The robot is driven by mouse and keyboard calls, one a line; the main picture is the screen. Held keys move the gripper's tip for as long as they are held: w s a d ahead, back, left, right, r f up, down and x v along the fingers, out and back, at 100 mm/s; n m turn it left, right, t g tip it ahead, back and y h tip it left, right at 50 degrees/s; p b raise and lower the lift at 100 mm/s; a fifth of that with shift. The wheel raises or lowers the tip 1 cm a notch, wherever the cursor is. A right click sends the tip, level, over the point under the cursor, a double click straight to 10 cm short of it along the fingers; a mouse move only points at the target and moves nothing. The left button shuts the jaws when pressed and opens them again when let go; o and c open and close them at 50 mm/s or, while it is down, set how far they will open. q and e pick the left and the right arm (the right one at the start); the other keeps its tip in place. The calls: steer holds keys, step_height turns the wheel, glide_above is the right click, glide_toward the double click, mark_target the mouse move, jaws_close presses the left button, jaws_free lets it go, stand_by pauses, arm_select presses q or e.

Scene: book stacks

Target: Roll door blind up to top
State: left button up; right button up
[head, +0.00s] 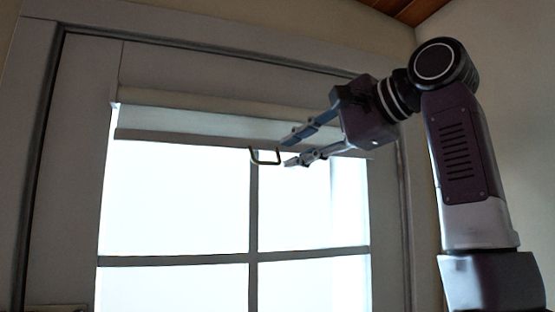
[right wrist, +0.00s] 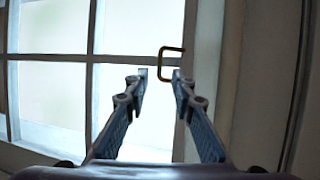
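The door blind (head: 205,124) is a short pale strip hanging below its roll (head: 200,103) at the top of the door's window. A dark U-shaped handle (head: 265,161) hangs from the blind's lower edge near the middle. My right gripper (head: 287,153) is open and empty, its fingertips just right of the handle in the head view. In the right wrist view the handle (right wrist: 170,77) shows just past the fingertips, roughly between them; whether a finger touches it I cannot tell. My left gripper is not in view.
The white door frame (head: 75,150) surrounds a bright window split by thin crossbars (head: 180,260). A wooden ceiling (head: 415,10) shows at the top right and a plain wall (head: 505,90) at the right. The space below the blind is clear.

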steer(key=v, duration=0.4)
stand_by(0.4)
